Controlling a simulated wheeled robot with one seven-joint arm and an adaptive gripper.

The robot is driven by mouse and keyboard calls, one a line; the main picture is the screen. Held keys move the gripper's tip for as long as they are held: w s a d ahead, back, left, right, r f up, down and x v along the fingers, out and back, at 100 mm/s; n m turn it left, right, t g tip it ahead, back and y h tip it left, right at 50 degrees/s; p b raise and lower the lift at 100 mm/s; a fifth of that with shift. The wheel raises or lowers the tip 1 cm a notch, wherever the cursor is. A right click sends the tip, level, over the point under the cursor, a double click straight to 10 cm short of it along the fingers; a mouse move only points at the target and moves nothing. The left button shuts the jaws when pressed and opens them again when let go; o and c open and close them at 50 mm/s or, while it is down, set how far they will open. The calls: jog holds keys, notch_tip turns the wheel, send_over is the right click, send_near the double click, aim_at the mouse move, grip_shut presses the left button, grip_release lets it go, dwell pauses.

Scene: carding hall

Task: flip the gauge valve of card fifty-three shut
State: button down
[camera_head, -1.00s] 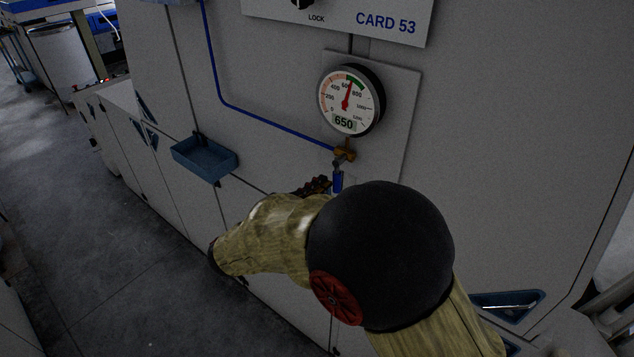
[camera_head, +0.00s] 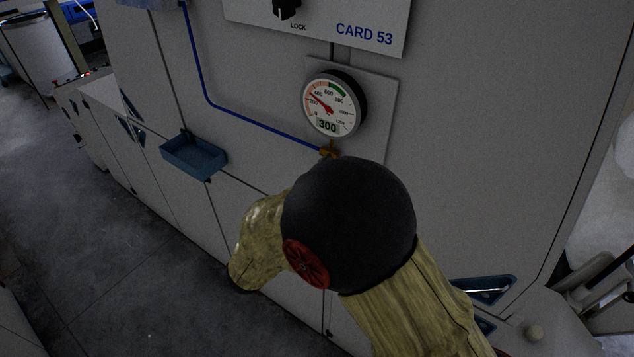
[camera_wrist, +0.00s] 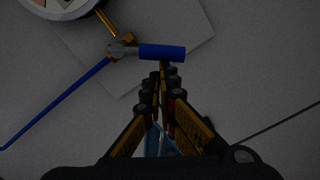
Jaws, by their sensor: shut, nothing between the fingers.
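The card fifty-three gauge (camera_head: 334,104) is a round white dial with a red needle; its display reads 300. Its brass valve (camera_head: 329,151) sits below it where the blue pipe ends. In the wrist view the brass valve body (camera_wrist: 122,48) has a blue lever handle (camera_wrist: 162,52) pointing right, slanted to both pipe and gauge stem. In the head view my arm hides the handle. My gripper (camera_wrist: 163,71) is shut and empty, its fingertips right by the handle's side; I cannot tell whether they touch.
The blue pipe (camera_head: 252,126) runs along the panel to the valve. A blue tray (camera_head: 194,157) juts out from the machine left of my arm. A black LOCK knob (camera_head: 286,9) sits above the gauge. Blue-framed handles (camera_head: 483,290) are low on the right.

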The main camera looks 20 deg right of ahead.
jog(key=n+p, duration=0.1)
jog(key=n, duration=0.1)
jog(key=s+d+r+n+p, duration=0.1)
jog(key=n+p, duration=0.1)
jog(key=s+r+n+p, duration=0.1)
jog(key=p, duration=0.1)
jog(key=shift+s+d+r+n, duration=0.15)
jog(key=shift+d+n, duration=0.2)
jog(key=shift+n, duration=0.05)
jog(key=shift+r+p, duration=0.1)
jog(key=shift+p, duration=0.3)
jog(key=s+a+f+b, duration=0.4)
jog(key=s+a+b, duration=0.1)
jog(key=a, duration=0.3)
jog(key=shift+s+a+f, duration=0.25)
jog(key=shift+s+a, duration=0.05)
jog(key=shift+s, duration=0.45)
